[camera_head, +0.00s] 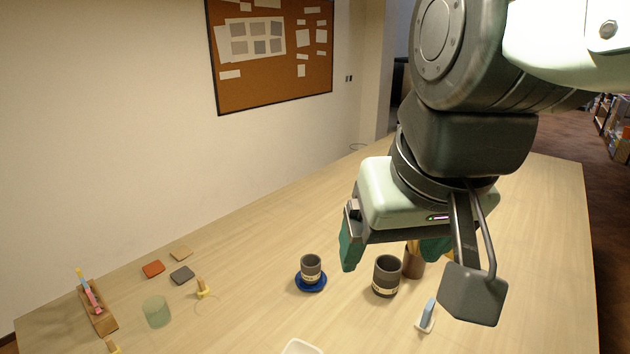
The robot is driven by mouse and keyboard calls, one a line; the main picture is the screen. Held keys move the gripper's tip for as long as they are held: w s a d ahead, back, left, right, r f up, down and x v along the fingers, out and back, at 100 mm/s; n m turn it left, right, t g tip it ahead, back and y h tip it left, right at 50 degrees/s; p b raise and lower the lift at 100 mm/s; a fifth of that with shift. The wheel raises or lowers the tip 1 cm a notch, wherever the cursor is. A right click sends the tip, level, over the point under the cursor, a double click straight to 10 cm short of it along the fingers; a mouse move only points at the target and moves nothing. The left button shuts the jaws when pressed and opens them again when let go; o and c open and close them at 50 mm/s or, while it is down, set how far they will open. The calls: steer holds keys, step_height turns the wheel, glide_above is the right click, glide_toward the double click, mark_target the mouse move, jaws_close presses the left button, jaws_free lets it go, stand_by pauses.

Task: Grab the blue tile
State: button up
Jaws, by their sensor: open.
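A small light blue tile (429,310) stands upright, slightly tilted, in a white holder (424,327) on the table, toward the lower right. It is the only blue tile I can make out. My gripper (394,255) hangs from the arm above the table, up and to the left of the blue tile. Its two teal fingers are spread wide apart, with nothing held between them. The right finger partly hides what stands behind it.
A grey cup (386,277) and a brown brush pot (412,268) stand left of the tile. Another cup (311,268) sits on a blue saucer (310,287). The table's right side is clear.

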steer(key=w+f+m+g, duration=0.1)
steer(key=w+f+g, duration=0.1)
steer(key=w, duration=0.3)
steer(key=m+y, duration=1.2)
steer(key=m, duration=0.5)
glide_above(432, 311)
steer(key=s+a, duration=0.2)
steer(key=s, duration=0.1)
step_height(432, 311, down, 25)
steer(key=s+d+f+m+t, duration=0.1)
steer(key=d+f+m+t, duration=0.2)
steer(key=f, duration=0.1)
steer(key=s+d+f+m+t, duration=0.1)
steer(key=d+f+m+t, duration=0.2)
steer(key=f, duration=0.2)
steer(key=s+d+f+m+t, duration=0.1)
steer(key=d+f+m+t, duration=0.2)
steer(key=f, duration=0.1)
steer(key=shift+s+d+f+y, duration=0.15)
steer(key=shift+s+f+y, duration=0.15)
steer(key=shift+f+y, duration=0.1)
steer(key=shift+f+t, duration=0.1)
steer(key=shift+t, duration=0.3)
steer(key=x, duration=1)
steer(key=shift+w+a+f, duration=0.1)
steer(key=shift+a+f, duration=0.2)
steer(key=shift+a, duration=0.05)
steer(key=c, duration=1.1)
